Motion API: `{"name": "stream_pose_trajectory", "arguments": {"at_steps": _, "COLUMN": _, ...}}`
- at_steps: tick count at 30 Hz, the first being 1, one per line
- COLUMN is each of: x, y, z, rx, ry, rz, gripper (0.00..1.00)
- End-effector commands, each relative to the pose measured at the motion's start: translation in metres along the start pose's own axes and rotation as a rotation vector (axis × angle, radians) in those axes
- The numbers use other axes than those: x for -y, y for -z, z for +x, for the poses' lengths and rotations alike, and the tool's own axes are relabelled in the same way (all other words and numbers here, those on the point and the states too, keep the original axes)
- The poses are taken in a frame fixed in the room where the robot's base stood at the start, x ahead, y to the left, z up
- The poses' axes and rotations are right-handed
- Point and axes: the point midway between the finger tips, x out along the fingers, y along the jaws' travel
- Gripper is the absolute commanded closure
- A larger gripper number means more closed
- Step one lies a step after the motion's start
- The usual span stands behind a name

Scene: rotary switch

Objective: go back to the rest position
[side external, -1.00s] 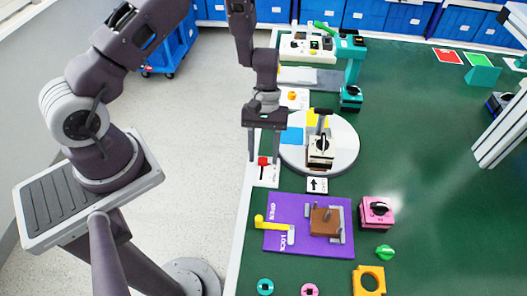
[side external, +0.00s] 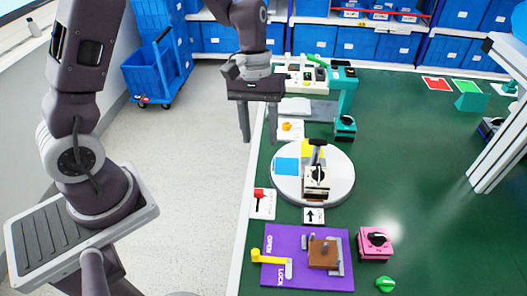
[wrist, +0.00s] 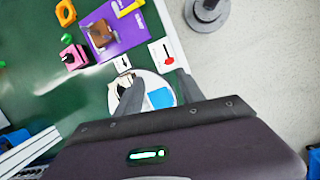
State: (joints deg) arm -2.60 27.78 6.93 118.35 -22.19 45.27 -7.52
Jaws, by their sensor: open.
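My gripper (side external: 259,138) is open and empty in the side view. Its fingers point down, high over the table's left edge, left of the round white turntable (side external: 342,188). A cream block with a black rotary knob (side external: 317,181) stands on the turntable, beside a blue patch and a yellow patch. In the wrist view the fingers reach up from the bottom, and part of the turntable (wrist: 159,81) shows between and behind them. Nothing is between the fingers.
A red-knobbed switch card (side external: 261,204), a purple OPEN/LOCK board (side external: 284,277) and a pink block with a black knob (side external: 376,243) lie in front. A teal stand (side external: 345,100) is behind the turntable. The green table's right middle is clear. Blue bins line the back.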

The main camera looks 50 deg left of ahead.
Motion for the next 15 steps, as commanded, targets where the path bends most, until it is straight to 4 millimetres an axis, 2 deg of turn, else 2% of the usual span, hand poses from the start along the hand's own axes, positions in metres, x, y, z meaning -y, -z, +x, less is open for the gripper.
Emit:
{"name": "stream_pose_trajectory", "arguments": {"at_steps": 1, "x": -0.002, "y": -0.019, "z": -0.032, "rx": -0.062, "ry": -0.02, "rz": 0.073, "gripper": 0.55}}
{"name": "stream_pose_trajectory", "arguments": {"at_steps": 3, "x": 0.003, "y": -0.05, "z": -0.068, "rx": -0.15, "ry": -0.033, "rz": 0.181, "gripper": 0.55}}
{"name": "stream_pose_trajectory", "arguments": {"at_steps": 6, "x": 0.019, "y": -0.096, "z": -0.107, "rx": -0.29, "ry": -0.035, "rz": 0.333, "gripper": 0.55}}
{"name": "stream_pose_trajectory", "arguments": {"at_steps": 10, "x": 0.05, "y": -0.147, "z": -0.131, "rx": -0.472, "ry": -0.006, "rz": 0.496, "gripper": 0.55}}
{"name": "stream_pose_trajectory", "arguments": {"at_steps": 12, "x": 0.064, "y": -0.164, "z": -0.135, "rx": -0.55, "ry": 0.013, "rz": 0.556, "gripper": 0.55}}
{"name": "stream_pose_trajectory", "arguments": {"at_steps": 15, "x": 0.079, "y": -0.178, "z": -0.135, "rx": -0.626, "ry": 0.038, "rz": 0.607, "gripper": 0.55}}
